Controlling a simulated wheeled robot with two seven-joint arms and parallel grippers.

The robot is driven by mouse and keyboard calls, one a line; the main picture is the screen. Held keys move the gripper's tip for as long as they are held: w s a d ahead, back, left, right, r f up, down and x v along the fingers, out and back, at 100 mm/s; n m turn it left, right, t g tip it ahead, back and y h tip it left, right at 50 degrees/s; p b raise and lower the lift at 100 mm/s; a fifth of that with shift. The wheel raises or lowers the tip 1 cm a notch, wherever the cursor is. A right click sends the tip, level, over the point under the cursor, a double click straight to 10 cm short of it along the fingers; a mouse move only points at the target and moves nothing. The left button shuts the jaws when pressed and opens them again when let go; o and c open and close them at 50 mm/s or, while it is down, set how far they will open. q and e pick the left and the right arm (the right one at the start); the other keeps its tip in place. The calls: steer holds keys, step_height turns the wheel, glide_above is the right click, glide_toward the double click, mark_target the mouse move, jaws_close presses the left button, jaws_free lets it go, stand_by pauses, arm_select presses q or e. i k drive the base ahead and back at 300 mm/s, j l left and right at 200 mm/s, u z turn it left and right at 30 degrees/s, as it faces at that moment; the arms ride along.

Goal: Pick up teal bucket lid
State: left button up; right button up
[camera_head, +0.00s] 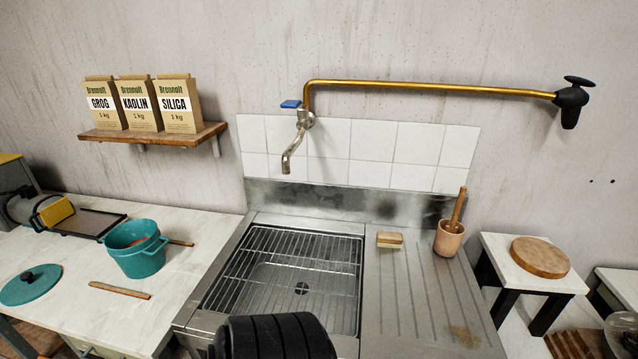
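The teal bucket lid (31,285) lies flat on the white worktop at the far left of the head view. It is round with a black knob on top. The teal bucket (140,261) stands open and upright to its right, apart from the lid, with something reddish inside. Neither my left nor my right gripper shows in this view.
A wooden stick (120,291) lies between lid and sink. A slab roller-like tool (60,214) stands behind. The metal sink (230,318) with a wire rack is to the right. A black ribbed shape hides part of its front. The worktop (105,325) in front is clear.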

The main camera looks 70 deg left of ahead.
mark_target(32, 284)
steer(key=u, duration=3.65)
